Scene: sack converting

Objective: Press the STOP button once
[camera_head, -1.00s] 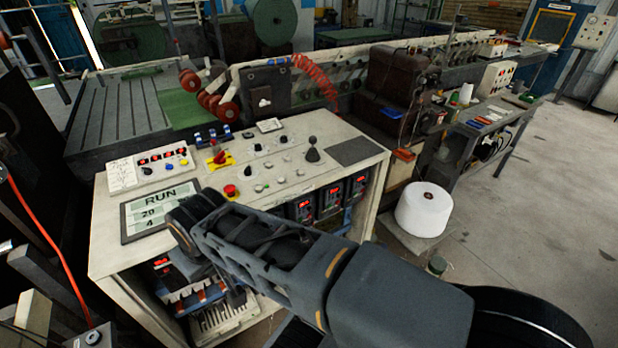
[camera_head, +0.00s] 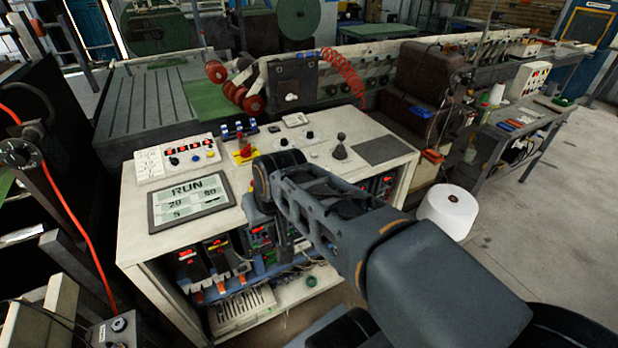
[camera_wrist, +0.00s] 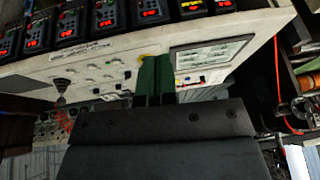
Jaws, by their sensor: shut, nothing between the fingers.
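The control desk (camera_head: 140,228) carries buttons, but no STOP label is readable.
A sloped box (camera_head: 178,158) with small buttons and red lights stands behind the display. A red-and-yellow switch (camera_head: 244,151) and a black-knobbed lever (camera_head: 340,148) stand up from the desk. A white spool (camera_head: 447,211) is to the right. The floor at right is clear.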

